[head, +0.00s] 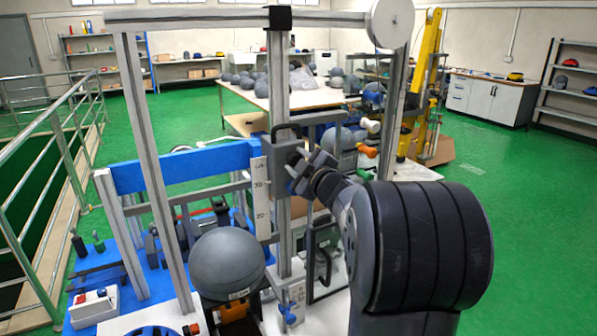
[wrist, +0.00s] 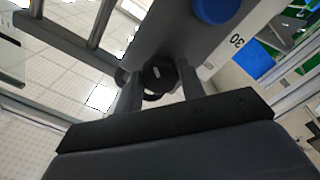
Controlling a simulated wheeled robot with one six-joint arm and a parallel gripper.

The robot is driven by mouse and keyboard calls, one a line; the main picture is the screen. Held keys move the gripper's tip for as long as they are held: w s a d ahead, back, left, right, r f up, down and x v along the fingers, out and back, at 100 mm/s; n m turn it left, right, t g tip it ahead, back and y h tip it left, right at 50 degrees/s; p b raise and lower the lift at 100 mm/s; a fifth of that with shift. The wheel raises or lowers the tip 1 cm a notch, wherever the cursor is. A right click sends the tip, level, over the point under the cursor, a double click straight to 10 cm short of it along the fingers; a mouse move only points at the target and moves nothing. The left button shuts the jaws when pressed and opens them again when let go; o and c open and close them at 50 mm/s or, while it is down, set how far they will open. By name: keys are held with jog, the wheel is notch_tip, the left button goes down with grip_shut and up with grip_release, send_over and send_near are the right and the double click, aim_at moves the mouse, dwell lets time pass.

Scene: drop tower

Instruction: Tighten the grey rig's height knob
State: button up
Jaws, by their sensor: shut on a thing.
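The grey rig (head: 283,95) stands in front of me, with a carriage (head: 284,150) on its central post at about the 30 mark of a white scale (head: 261,190). The black height knob (wrist: 158,74) sits on the carriage face. My gripper (head: 299,163) is at the carriage from the right. In the wrist view my gripper (wrist: 157,88) has one finger on each side of the knob and is shut on it. The fingers and wrist hide most of the knob in the head view. A blue round part (wrist: 217,8) is above the knob in the wrist view.
A grey helmet (head: 228,262) sits low on the rig, left of the post. A red-buttoned control box (head: 94,306) is at the lower left. A table with several helmets (head: 308,97) and a yellow upright (head: 428,70) stand behind. Green floor at the right is clear.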

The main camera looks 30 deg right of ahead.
jog(key=shift+r+n+b, duration=0.1)
jog(key=shift+n+b, duration=2.05)
jog(key=shift+n, duration=1.65)
jog(key=o, duration=1)
jog(key=s, duration=1.1)
jog(key=shift+d, duration=0.2)
jog(key=shift+w, duration=0.1)
